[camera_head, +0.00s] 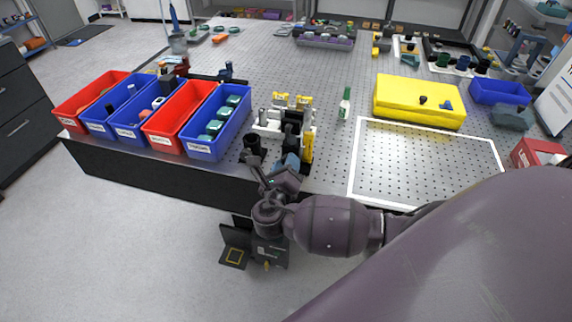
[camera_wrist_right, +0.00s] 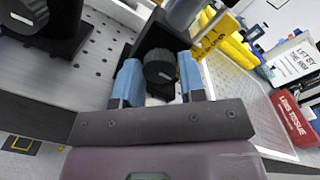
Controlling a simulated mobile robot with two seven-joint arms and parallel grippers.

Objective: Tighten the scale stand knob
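The scale stand (camera_head: 293,128) stands near the table's front edge, a black upright with a yellow scale (camera_head: 308,147) on its right side. In the right wrist view, its black ridged knob (camera_wrist_right: 160,68) faces me, with the yellow scale (camera_wrist_right: 215,35) above and to the right. In the head view, the right gripper (camera_head: 289,164) is at the stand's front, and the knob is hidden. My left gripper is not in view.
A black round part (camera_head: 252,143) on a mount stands just left of the stand. Red and blue bins (camera_head: 218,120) line the table's left front. A green-capped bottle (camera_head: 344,103) and a yellow case (camera_head: 420,101) are to the right. The white-outlined area (camera_head: 425,155) is clear.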

